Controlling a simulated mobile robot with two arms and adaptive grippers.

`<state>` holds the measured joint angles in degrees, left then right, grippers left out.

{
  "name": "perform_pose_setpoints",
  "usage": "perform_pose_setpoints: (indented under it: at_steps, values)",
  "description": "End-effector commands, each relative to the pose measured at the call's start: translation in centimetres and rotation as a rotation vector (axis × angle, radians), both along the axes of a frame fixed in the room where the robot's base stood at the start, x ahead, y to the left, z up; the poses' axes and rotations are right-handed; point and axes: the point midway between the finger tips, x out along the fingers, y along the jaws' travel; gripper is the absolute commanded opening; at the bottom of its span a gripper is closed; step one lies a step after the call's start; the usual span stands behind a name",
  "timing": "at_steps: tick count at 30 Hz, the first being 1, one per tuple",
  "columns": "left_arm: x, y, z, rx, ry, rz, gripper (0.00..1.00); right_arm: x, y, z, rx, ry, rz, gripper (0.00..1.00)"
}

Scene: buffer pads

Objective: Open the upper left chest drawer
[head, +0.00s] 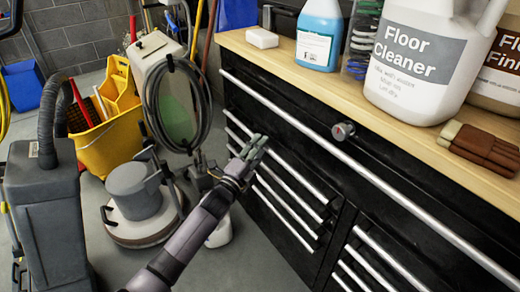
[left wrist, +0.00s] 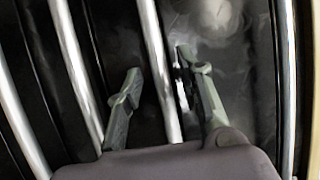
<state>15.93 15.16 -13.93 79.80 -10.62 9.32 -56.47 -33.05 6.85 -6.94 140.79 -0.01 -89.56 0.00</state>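The black chest (head: 345,190) has a wide drawer across the top and, below it, a left column of narrower drawers with silver bar handles. The upper left drawer's handle (head: 300,182) slants across the chest front. The left column drawers look shut. My left gripper (head: 257,143) is at the left column's handles, near its upper bars. In the left wrist view my left gripper (left wrist: 158,62) is open, its fingers on either side of one silver bar handle (left wrist: 157,70), with gaps to the bar. Which drawer this bar belongs to is hard to tell. My right gripper is not in view.
A floor machine (head: 135,195) and a yellow mop bucket (head: 108,140) stand left of the chest. Some grey floor is clear before the drawers.

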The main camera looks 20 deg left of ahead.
Motion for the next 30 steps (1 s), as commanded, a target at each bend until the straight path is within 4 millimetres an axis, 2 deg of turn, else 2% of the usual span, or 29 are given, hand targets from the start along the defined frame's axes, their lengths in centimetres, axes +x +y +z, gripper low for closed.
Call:
perform_pose_setpoints:
  at_steps: [8,23,30]
  values:
    - [0.11,-0.04,0.04,-0.001,0.0,0.0,0.33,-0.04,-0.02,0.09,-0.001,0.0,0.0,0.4]
    - [0.09,-0.02,0.02,-0.001,0.0,0.0,0.0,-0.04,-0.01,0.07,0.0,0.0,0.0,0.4]
    - [0.08,-0.02,-0.01,-0.001,0.0,0.0,0.0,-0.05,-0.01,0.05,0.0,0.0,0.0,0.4]
